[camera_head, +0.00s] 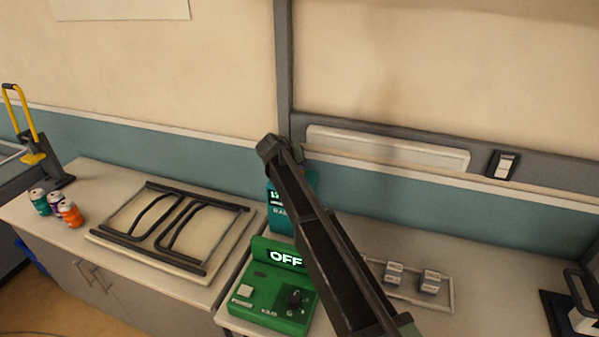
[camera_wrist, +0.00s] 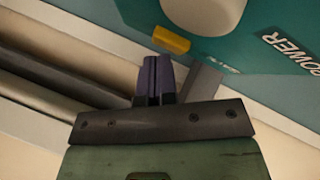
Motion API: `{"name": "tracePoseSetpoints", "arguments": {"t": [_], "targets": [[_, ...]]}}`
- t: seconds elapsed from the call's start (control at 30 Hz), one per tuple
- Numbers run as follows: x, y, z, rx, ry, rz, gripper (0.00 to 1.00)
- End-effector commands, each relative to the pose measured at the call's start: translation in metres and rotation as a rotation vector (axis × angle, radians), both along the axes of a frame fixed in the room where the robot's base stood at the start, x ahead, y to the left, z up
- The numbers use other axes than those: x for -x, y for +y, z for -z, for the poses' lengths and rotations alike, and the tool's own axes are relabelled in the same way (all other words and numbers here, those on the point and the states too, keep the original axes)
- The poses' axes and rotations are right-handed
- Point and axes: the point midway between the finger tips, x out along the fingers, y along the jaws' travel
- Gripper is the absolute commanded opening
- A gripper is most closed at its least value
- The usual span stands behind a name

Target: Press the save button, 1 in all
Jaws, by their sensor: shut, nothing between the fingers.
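In the wrist view, my gripper (camera_wrist: 157,62) is shut and empty. Its dark fingertips are just below a yellow button (camera_wrist: 171,40) on a teal device (camera_wrist: 265,22); I cannot tell whether they touch it. A small label beside the button is too small to read surely, and "POWER" is printed farther right. In the head view, the teal device (camera_head: 276,212) stands behind a green box and is partly hidden by my arm. My gripper is not clearly visible there.
The green box (camera_head: 263,315) shows "OFF" and has a pale button and a black knob. A tray (camera_head: 449,296) with small blocks lies to the right. A board with black frames (camera_head: 108,228) and several cans (camera_head: 72,213) are left. A wall switch (camera_head: 502,165) is at right.

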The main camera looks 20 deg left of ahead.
Motion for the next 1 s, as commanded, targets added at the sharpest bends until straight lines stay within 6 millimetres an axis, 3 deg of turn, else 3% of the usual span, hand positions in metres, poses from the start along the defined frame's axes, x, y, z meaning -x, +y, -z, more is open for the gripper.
{"name": "tracePoseSetpoints", "arguments": {"t": [0.43,0.77,1.0], "targets": [[0.000,0.000,0.002,0.000,0.000,0.000,0.00],[0.000,0.000,-0.016,0.000,0.000,0.000,0.00],[0.000,0.000,-0.015,0.000,0.000,0.000,0.00]]}}
